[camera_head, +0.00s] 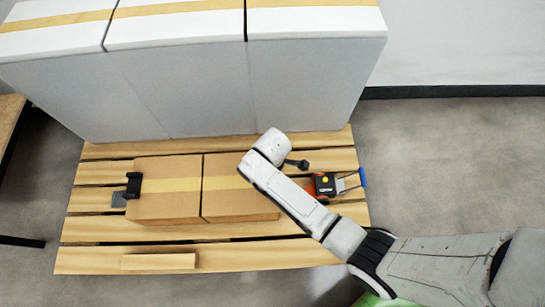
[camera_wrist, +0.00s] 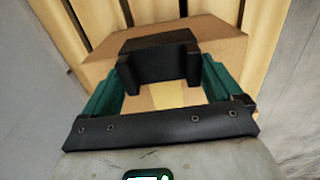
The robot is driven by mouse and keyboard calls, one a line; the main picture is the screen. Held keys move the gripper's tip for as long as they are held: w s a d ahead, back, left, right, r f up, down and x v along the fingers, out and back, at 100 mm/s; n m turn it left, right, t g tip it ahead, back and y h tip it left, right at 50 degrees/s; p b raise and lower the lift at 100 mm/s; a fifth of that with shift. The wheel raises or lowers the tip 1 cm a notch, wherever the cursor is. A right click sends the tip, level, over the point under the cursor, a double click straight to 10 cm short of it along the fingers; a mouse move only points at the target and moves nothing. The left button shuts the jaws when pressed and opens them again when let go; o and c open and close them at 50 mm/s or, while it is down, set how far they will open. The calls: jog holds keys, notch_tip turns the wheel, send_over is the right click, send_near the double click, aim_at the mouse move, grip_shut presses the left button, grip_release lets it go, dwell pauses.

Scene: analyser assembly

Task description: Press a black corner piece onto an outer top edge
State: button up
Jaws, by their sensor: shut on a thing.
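In the wrist view, my gripper (camera_wrist: 162,74) has its two green fingers shut on a black corner piece (camera_wrist: 160,48). The piece is over a cardboard box (camera_wrist: 222,42) with a pale tape strip. I cannot tell whether it touches the box. In the head view, my arm reaches over the right end of the right box (camera_head: 228,205), and my gripper is largely hidden by the arm. Another black corner piece (camera_head: 133,186) sits on the outer left top edge of the left box (camera_head: 165,205), at the tape line.
Both boxes stand side by side on a wooden pallet (camera_head: 225,232). Tall grey wrapped blocks (camera_head: 190,95) stand along the back. A red and black tool (camera_head: 325,184) with a blue handle lies to the right. A loose wooden block (camera_head: 158,262) lies at the front left.

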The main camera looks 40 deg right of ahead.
jog(key=shift+f, duration=0.35)
dwell(0.5)
jog(key=o, duration=0.7)
notch_tip(320, 180, up, 7)
jog(key=p, duration=0.7)
jog(key=shift+p, duration=0.3)
dwell(0.7)
